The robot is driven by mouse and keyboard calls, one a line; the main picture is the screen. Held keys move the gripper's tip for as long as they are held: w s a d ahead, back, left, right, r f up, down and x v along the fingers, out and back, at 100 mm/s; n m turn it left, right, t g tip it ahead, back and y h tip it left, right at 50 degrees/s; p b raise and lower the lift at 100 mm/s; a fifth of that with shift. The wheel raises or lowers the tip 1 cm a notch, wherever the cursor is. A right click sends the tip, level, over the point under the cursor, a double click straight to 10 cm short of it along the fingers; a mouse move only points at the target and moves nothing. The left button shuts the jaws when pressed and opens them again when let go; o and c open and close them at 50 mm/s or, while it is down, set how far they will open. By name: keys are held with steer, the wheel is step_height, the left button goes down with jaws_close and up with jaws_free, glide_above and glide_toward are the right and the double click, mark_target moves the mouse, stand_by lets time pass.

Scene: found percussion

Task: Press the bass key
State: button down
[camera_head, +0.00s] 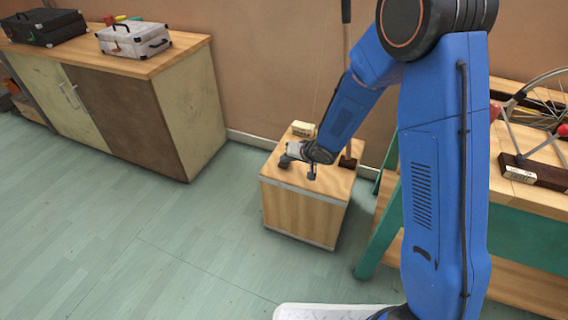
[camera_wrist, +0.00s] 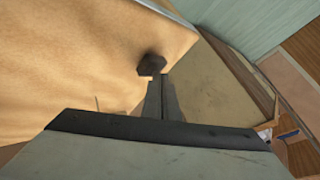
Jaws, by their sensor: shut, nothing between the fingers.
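A light wooden box (camera_head: 300,212) stands on the floor in the middle of the head view. A small cream block (camera_head: 303,129) with dark marks, too small to read, sits at the back of its top. A thin pole rises from a dark brown foot (camera_head: 348,161) at the top's right. My gripper (camera_head: 285,161) is shut and empty, low over the left part of the box top. In the wrist view my closed fingers (camera_wrist: 156,88) point at a dark rounded piece (camera_wrist: 151,64) against the wood; I cannot tell whether they touch. I cannot pick out the bass key for certain.
A cabinet (camera_head: 175,55) with a black case (camera_head: 45,27) and a silver case (camera_head: 134,38) stands at the left. A bench with green legs (camera_head: 380,228) and a bicycle wheel (camera_head: 535,100) is close on the right. The floor left of the box is clear.

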mark_target(286, 164)
steer(key=shift+f, duration=0.4)
stand_by(0.4)
steer(key=shift+r, duration=0.1)
stand_by(0.3)
steer(key=shift+r, duration=0.85)
steer(key=shift+r, duration=0.1)
steer(key=shift+r, duration=2.4)
